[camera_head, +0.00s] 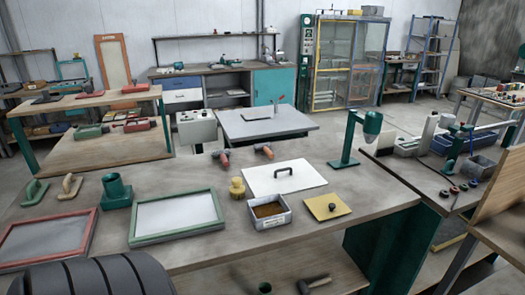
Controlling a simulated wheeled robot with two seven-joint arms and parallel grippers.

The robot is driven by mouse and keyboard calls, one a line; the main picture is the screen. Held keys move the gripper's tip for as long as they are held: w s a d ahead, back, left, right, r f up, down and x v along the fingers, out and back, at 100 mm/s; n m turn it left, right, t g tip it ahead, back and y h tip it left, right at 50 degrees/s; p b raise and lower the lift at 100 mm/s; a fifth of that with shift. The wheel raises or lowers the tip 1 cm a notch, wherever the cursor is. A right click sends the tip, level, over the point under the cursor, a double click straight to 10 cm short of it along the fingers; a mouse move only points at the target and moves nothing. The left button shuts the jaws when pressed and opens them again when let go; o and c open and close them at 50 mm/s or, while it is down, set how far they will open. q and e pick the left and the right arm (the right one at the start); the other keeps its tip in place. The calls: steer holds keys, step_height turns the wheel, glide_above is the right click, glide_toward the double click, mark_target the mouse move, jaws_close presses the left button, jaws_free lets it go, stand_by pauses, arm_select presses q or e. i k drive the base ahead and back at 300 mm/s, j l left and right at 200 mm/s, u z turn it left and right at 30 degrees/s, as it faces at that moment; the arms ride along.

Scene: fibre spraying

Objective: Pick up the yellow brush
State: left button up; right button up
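A small yellow object (237,187) with a ridged, knob-like shape stands on the near workbench, left of a white board with a black handle. It may be the yellow brush, but it is too small to tell. A flat yellow plate (327,207) with a dark knob lies further right on the same bench. No other clearly brush-like yellow thing shows. Neither of my grippers is in view.
The near workbench (300,245) also holds a metal tray of brown material (268,222), a green-framed panel (178,215), a red-framed panel (45,240), a green cup (116,191), and a green stand (348,150). The bench's front strip is mostly clear.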

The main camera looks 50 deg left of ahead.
mark_target(237, 189)
steer(key=u, duration=2)
steer(key=i+l, duration=0.05)
